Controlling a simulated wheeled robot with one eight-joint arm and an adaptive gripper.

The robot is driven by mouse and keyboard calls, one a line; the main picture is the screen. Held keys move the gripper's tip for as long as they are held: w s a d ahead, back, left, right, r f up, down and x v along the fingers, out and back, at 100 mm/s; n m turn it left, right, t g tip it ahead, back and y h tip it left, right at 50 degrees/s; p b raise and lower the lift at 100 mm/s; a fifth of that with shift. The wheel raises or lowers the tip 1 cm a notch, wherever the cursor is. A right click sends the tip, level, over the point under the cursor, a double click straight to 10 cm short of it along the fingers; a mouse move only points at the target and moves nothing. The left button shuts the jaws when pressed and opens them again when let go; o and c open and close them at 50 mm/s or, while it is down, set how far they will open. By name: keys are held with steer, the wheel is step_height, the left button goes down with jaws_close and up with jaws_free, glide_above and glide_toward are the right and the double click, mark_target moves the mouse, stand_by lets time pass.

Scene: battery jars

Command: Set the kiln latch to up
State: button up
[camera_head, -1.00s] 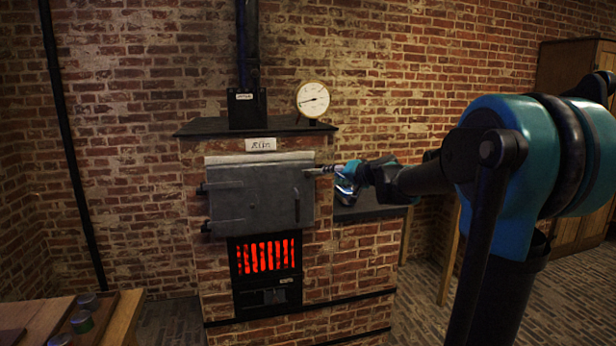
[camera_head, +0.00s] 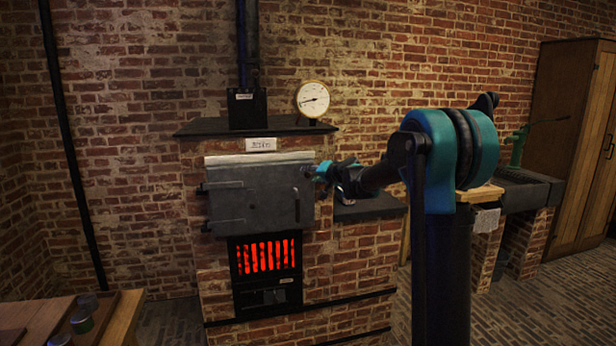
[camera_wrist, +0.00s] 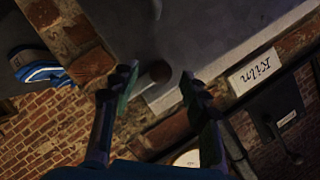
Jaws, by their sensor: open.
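The kiln (camera_head: 340,250) is a brick block with a grey metal door (camera_head: 250,195), which is shut, and a glowing grate below. The latch is at the door's upper right edge. My gripper (camera_head: 318,171) is there and mostly hides it in the head view, so its setting is hard to read. In the wrist view a dark rounded knob (camera_wrist: 160,71), seemingly the latch's end, shows between the two fingertips of my open gripper (camera_wrist: 158,77). The fingers stand apart on either side of it, and I cannot tell if either touches it.
A white "Kiln" sign (camera_head: 261,144) hangs above the door, and a round gauge (camera_head: 313,99) stands on the top slab. A dark ledge (camera_head: 370,208) juts out right of the kiln, below my gripper. A wooden table (camera_head: 40,318) with jars is at lower left.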

steer(key=shift+x, duration=1.45)
steer(key=shift+s, duration=0.1)
jaws_close()
